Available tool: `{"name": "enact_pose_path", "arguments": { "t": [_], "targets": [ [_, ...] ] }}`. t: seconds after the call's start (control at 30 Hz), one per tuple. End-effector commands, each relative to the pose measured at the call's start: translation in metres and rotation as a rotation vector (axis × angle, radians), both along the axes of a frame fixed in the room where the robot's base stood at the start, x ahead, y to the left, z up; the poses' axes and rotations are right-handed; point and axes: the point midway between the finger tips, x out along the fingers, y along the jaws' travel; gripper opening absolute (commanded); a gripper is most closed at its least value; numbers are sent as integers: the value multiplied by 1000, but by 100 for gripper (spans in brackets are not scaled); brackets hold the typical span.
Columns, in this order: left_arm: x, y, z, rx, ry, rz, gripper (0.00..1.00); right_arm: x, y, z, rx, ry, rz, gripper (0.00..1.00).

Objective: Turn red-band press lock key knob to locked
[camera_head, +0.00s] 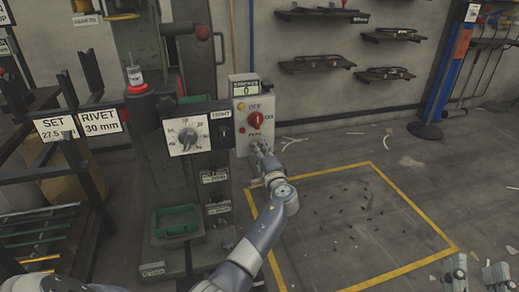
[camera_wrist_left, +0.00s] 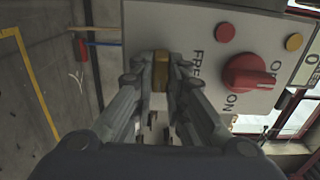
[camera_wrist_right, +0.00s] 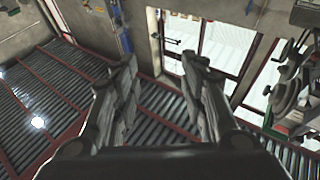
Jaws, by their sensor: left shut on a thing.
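The control box (camera_head: 242,130) of the press with the red band (camera_head: 137,88) faces me. A brass-coloured lock key knob (camera_wrist_left: 160,72) shows between the fingertips of my left gripper (camera_wrist_left: 163,80), beside the word FREE. My left gripper (camera_head: 257,148) is shut on it at the box's lower part. The knob's exact angle is partly hidden by the fingers. In the head view the gripper covers the knob. My right gripper (camera_wrist_right: 158,68) is open and empty. It also shows at the lower right of the head view (camera_head: 478,272).
A red switch knob (camera_wrist_left: 248,72) sits close to my left fingers, with a red button (camera_wrist_left: 225,32) and a yellow button (camera_wrist_left: 293,42) nearby. A dial panel (camera_head: 188,136) is left of the box. Floor inside the yellow outline (camera_head: 385,168) has only small debris.

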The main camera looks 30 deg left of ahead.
Motion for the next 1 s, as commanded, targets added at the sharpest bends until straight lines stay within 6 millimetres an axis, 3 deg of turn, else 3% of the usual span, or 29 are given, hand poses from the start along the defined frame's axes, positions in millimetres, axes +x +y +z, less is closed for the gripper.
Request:
{"name": "enact_pose_path", "arguments": {
  "t": [0.53,0.57,0.63,1.0],
  "targets": [
    [1,0,1,17,17,-2,0,3,-1,-9,-12,44,-3,40],
    [1,0,1,17,17,-2,16,3,-1,-9,-12,43,-3,40],
    [1,0,1,16,16,-1,31,2,-1,-8,-12,43,-3,40],
    [-1,-1,0,14,15,-1,33,2,0,-9,-12,43,-1,40]
  ]
}}
